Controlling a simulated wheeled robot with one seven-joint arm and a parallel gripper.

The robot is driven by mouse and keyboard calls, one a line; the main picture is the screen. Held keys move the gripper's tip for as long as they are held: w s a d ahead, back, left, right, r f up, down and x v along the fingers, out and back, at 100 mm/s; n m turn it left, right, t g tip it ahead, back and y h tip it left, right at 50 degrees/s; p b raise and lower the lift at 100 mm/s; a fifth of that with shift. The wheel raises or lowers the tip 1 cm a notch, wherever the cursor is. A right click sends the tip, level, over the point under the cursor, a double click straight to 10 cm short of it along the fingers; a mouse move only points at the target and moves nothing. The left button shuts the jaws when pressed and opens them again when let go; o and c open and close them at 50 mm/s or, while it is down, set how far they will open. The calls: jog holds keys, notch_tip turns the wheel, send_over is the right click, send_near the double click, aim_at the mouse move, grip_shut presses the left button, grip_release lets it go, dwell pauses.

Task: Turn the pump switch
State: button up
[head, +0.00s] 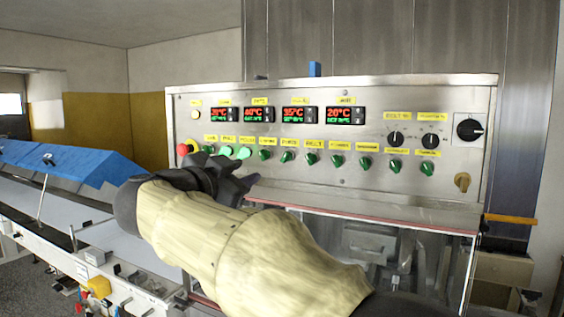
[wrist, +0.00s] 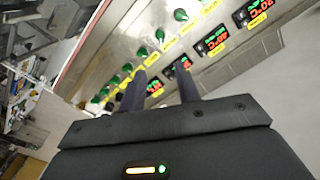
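A steel control panel (head: 370,190) carries a row of green rotary switches (head: 311,158) under yellow labels. The label print is too small to read, so I cannot tell which one is the pump switch. Two switches near the left end (head: 226,151) and (head: 244,152) look brighter green than the others. My gripper (head: 238,178) is in front of the panel, just below the left part of the row. In the wrist view my gripper (wrist: 158,70) shows two dark fingers apart, with nothing visible between them. The green switches (wrist: 143,51) run diagonally past the fingertips; I cannot tell whether they touch.
A red stop button (head: 185,148) sits at the panel's left end. Temperature displays (head: 293,115) are above the switches. Black knobs (head: 469,130) are at the right. A blue cover (head: 70,160) stands over the conveyor at left. A ledge with reddish edging (head: 400,221) juts below the panel.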

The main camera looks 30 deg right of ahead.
aim_at(284, 158)
jog(key=p+x, duration=0.3)
jog(key=x, duration=1.4)
jog(key=shift+w+d, duration=0.2)
jog(key=shift+c, duration=0.2)
jog(key=shift+p, duration=0.3)
grip_shut()
